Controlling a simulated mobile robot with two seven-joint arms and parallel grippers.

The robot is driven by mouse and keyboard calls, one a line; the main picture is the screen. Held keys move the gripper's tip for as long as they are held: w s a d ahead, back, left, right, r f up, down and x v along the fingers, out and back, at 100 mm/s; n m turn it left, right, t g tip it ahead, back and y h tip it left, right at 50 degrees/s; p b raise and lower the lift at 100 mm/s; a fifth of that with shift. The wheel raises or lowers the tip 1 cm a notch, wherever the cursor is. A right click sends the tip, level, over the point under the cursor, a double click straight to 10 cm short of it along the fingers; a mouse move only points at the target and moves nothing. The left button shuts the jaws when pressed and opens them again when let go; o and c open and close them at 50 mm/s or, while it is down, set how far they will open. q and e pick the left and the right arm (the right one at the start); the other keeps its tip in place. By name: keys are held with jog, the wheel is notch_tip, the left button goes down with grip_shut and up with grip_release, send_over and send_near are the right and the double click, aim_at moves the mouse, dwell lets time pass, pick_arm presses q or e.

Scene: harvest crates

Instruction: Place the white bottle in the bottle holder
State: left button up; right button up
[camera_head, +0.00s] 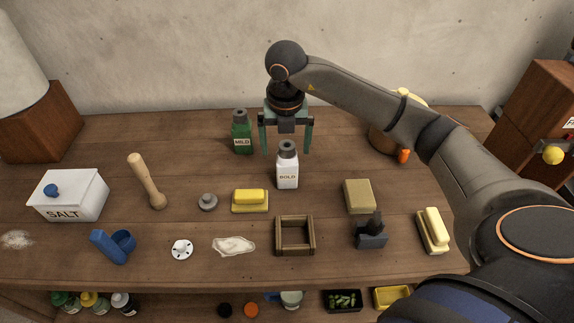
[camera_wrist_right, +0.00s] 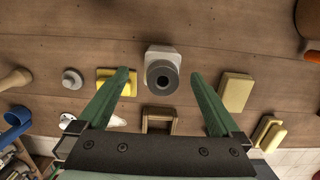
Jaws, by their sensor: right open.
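The white bottle (camera_head: 288,176), with a dark grey cap and a label that seems to read "BOLD", stands upright near the middle of the table. It also shows from above in the right wrist view (camera_wrist_right: 159,52). My right gripper (camera_head: 285,149) points down just behind and above it, open and empty, its green fingers spread to either side of the cap in the picture. A square wooden frame (camera_head: 279,236), which looks like the bottle holder, lies empty in front of the bottle. It is partly hidden by my gripper's body in the right wrist view (camera_wrist_right: 146,122). My left gripper is out of view.
A green bottle (camera_head: 242,136) labelled "MILD" stands close behind left. A yellow butter dish (camera_head: 250,200) is left of the frame, a tan block (camera_head: 359,196) and a dark grey holder (camera_head: 370,236) right.

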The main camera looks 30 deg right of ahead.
aim_at(287, 160)
jog(key=shift+d+f+p, duration=0.2)
jog(key=shift+f+p, duration=0.25)
jog(key=shift+f, duration=2.3)
jog(key=shift+c, duration=0.4)
grip_shut()
jog(key=shift+w+r, duration=0.1)
